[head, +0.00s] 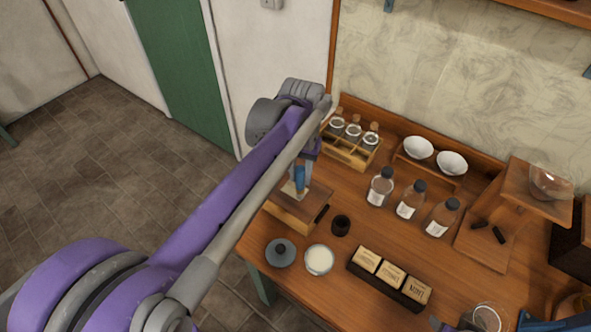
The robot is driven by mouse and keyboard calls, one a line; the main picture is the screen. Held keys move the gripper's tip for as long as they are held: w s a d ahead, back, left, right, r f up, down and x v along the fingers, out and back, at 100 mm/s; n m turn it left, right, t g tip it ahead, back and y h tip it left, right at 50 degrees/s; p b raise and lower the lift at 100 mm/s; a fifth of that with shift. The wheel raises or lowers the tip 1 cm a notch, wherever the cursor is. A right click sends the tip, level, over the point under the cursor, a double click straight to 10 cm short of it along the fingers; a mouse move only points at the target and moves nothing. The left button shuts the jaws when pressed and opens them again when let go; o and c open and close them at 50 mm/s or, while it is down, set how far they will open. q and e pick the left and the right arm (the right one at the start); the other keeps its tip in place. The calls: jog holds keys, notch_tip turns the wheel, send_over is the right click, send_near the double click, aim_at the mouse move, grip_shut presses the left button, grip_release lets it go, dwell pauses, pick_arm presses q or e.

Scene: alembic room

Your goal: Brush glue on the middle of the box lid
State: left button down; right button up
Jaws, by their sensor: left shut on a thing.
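My left gripper (304,160) is shut on a blue-handled brush (299,178) and holds it upright, bristles down. The wooden box (290,213) stands at the left end of the table, with its lid (316,196) on top. The brush tip is over the middle part of the lid; I cannot tell whether it touches. Glue on the lid cannot be made out. An open round jar with white contents (319,260) stands in front of the box, beside a grey round lid (280,253). My right gripper cannot be made out.
A small dark cup (341,225) stands right of the box. A block of labelled tiles (390,277) lies near the front edge. Behind are a jar rack (350,150), several bottles (410,200) and white bowls (418,148). A wooden stand (487,245) is at right.

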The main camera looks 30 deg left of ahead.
pick_arm(q)
jog(key=shift+w+a+f, duration=0.1)
jog(key=shift+w+a, duration=0.05)
jog(key=shift+a, duration=2.2)
jog(key=shift+w, duration=0.85)
jog(key=shift+r, duration=0.25)
pick_arm(e)
jog(key=shift+r, duration=0.2)
pick_arm(q)
notch_tip(320, 180, up, 6)
jog(key=p, duration=0.3)
jog(key=shift+f, duration=0.15)
pick_arm(e)
jog(key=r, duration=0.1)
jog(key=w+r, duration=0.2)
jog(key=r, duration=0.1)
jog(key=shift+w, duration=0.1)
pick_arm(q)
jog(key=shift+s, duration=0.1)
pick_arm(e)
jog(key=shift+r, duration=0.1)
